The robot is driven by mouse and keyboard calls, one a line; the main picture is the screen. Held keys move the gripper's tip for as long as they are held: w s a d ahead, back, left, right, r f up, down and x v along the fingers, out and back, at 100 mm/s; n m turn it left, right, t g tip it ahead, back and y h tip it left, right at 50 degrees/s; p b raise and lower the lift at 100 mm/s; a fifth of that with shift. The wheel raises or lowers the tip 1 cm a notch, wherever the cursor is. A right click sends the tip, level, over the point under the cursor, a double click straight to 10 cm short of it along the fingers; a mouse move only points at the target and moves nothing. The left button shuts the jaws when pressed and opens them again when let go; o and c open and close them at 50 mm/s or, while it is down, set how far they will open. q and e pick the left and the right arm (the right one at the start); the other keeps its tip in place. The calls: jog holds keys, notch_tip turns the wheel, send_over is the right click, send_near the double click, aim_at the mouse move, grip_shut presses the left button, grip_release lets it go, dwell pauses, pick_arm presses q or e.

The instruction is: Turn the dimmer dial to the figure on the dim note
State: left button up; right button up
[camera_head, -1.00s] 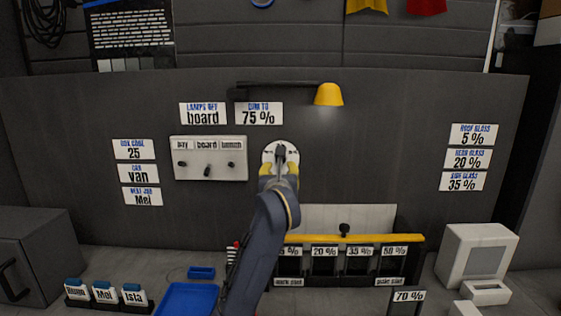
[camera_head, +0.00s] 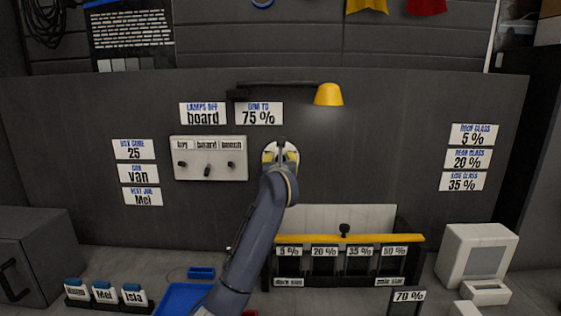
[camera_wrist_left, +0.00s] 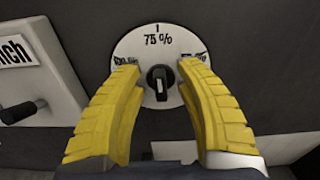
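The dim note (camera_head: 258,113) reads "DIM TO 75 %". The dimmer dial (camera_head: 270,153) is a round white plate on the dark wall panel, partly hidden by my left arm in the head view. In the left wrist view the dial (camera_wrist_left: 157,42) shows a tick with "75 %" at its top; side figures are partly hidden by my fingertips. Its black knob (camera_wrist_left: 158,83) carries a white line that looks close to upright. My left gripper (camera_wrist_left: 158,72) is open, its yellow fingers either side of the knob with gaps visible. My right gripper is out of view.
A switch box (camera_head: 209,170) with three switches sits close left of the dial. A yellow lamp (camera_head: 328,95) on a black arm is above right. A film rack with a yellow bar (camera_head: 350,239) stands below right. A blue tray (camera_head: 182,297) lies below left.

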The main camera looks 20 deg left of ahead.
pick_arm(q)
grip_shut()
jog(key=shift+m, duration=0.3)
dwell(0.4)
grip_release()
jog(key=v, duration=1.2)
